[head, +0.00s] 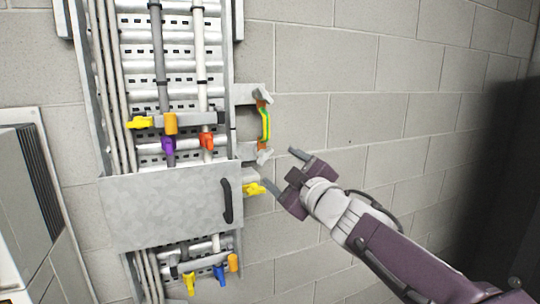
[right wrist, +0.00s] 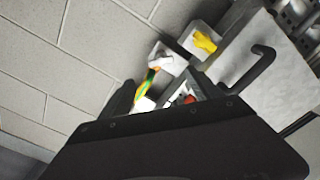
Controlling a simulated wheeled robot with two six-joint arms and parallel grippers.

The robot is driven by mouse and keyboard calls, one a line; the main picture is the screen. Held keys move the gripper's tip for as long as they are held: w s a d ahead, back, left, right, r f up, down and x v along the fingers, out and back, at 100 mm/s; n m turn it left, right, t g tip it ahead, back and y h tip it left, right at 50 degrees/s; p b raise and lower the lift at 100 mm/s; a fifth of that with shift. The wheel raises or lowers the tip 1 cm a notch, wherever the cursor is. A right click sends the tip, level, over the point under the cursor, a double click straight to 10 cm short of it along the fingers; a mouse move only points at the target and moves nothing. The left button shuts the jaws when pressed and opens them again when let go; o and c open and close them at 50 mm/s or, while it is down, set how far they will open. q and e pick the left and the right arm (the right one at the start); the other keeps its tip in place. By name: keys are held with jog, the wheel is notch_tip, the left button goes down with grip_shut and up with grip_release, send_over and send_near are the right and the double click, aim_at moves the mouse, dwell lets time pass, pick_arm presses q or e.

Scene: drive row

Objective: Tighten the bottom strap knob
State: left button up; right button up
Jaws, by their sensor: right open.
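The lower strap (head: 213,264) runs across the cable ladder below the metal cover. An orange knob (head: 233,262) is at its right end. A yellow knob (head: 189,283) and a blue knob (head: 219,272) hang near it; which one is the strap knob I cannot tell for sure. My right gripper (head: 279,167) is open and empty, above and to the right of these knobs, beside the side bracket. A yellow knob (head: 254,189) sits just below its lower finger; it also shows in the right wrist view (right wrist: 205,42). My left gripper is not in view.
The metal cover (head: 160,208) with a black handle (head: 227,201) stands between the upper and lower straps. A green-yellow wire (head: 265,124) loops at the side bracket. A grey cabinet (head: 25,210) is at lower left. The block wall at right is bare.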

aim_at(267, 158)
jog(key=x, duration=0.4)
jog(key=p+x, duration=0.1)
jog(key=x, duration=0.4)
jog(key=shift+w+f, duration=0.2)
jog(key=shift+w, duration=0.1)
jog(key=shift+s, duration=0.2)
jog(key=shift+w, duration=0.1)
jog(key=c, duration=1.4)
